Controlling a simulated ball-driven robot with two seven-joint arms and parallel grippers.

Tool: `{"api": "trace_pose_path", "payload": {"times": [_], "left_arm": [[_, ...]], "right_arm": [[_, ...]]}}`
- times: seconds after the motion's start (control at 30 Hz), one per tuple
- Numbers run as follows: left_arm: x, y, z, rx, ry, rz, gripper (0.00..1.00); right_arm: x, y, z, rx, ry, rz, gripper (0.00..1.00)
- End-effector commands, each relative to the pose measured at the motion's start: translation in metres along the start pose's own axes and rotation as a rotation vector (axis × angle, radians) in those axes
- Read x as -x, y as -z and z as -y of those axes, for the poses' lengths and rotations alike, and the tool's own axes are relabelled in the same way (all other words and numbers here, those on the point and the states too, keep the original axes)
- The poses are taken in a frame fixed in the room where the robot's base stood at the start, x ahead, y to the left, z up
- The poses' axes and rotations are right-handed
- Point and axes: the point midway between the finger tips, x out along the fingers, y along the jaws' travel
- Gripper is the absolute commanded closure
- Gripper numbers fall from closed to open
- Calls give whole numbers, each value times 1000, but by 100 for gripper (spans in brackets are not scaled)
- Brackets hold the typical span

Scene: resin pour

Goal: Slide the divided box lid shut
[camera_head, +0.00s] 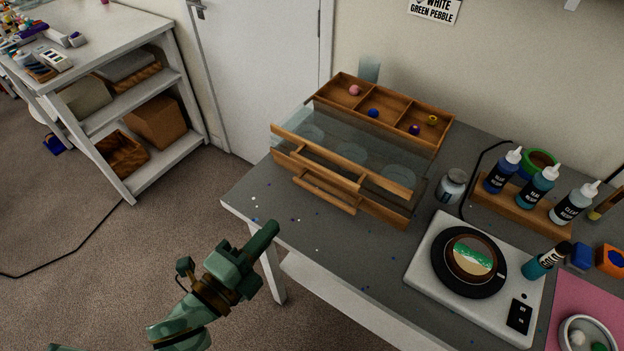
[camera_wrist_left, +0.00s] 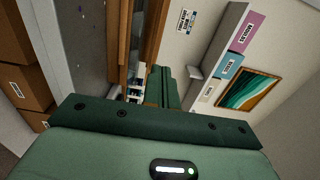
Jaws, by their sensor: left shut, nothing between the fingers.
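The divided box (camera_head: 401,110) is wooden and stands on the grey workbench near its left end. Its back row of compartments is uncovered and holds a pink ball (camera_head: 354,90), a blue ball (camera_head: 373,113) and other small items. The clear lid (camera_head: 345,150), with a wooden front bar, lies over the front part, drawn toward the bench's front edge. Round shapes show through it. A wooden handle (camera_head: 325,195) shows below the bar. My left gripper (camera_head: 268,232) is shut and empty, in front of the bench and apart from the box. My right gripper is out of view.
Right of the box stand a jar (camera_head: 452,186), a bottle rack (camera_head: 525,208) and a white turntable unit (camera_head: 430,280) with a round piece on it. A black cable lies behind the jar. A clear cup (camera_head: 370,68) stands behind the box. The bench's front-left corner is mostly clear.

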Motion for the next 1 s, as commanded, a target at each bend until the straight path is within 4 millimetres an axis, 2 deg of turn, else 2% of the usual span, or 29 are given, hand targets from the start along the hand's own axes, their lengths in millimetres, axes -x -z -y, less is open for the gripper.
{"api": "trace_pose_path", "payload": {"times": [0.17,0.6,0.8,1.0], "left_arm": [[-22,-1,1,-8,3,1,100],[-112,-1,0,-3,1,1,100],[-133,-1,-1,-3,-2,1,100],[-138,-1,-1,-2,-3,1,100]], "right_arm": [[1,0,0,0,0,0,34],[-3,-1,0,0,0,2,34],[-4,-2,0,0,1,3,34],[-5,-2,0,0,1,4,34]]}}
